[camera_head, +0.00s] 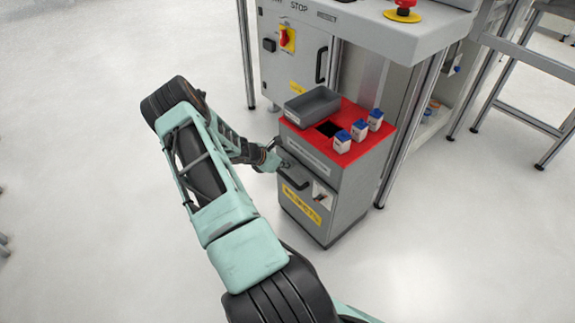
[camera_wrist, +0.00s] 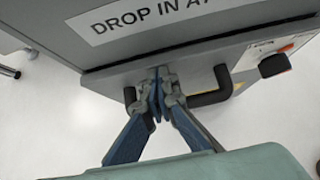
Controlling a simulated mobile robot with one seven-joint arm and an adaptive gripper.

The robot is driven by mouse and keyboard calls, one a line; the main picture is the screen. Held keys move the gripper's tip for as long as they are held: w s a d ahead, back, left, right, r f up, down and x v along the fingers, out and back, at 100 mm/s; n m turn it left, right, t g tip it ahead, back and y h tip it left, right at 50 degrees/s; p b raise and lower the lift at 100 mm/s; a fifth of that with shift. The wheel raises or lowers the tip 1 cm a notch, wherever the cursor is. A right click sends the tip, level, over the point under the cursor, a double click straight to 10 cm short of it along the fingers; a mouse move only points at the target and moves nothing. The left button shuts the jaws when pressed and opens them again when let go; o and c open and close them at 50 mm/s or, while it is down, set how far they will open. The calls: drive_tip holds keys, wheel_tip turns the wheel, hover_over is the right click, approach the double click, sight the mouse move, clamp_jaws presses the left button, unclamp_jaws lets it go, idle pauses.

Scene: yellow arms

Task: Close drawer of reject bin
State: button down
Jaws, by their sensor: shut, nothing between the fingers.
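The reject bin (camera_head: 350,187) is a grey cabinet with a red top, standing on the floor in the head view. Its drawer (camera_head: 306,207) has a yellow label and a dark bar handle (camera_head: 292,181); the handle also shows in the wrist view (camera_wrist: 212,98). In the wrist view a dark seam lies between the labelled upper panel (camera_wrist: 165,25) and the drawer front. How far the drawer stands out, if at all, I cannot tell. My gripper (camera_wrist: 158,75) is shut and empty, its fingertips at the drawer's upper edge by the handle. Whether they touch is unclear.
On the red top (camera_head: 355,113) stand a grey tray (camera_head: 313,104) and three white-and-blue cartons (camera_head: 342,141) beside a dark opening. A workstation with an emergency stop button (camera_head: 403,12) is behind. A metal frame table (camera_head: 530,65) stands at right.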

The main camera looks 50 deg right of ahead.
drive_tip(key=a+f+p+v, duration=0.1)
drive_tip(key=v, duration=0.5)
drive_tip(key=f+p+v, duration=0.1)
drive_tip(key=p+v, duration=0.1)
drive_tip(key=v, duration=0.5)
drive_tip(key=shift+w+a, duration=0.3)
drive_tip(key=shift+a, duration=0.05)
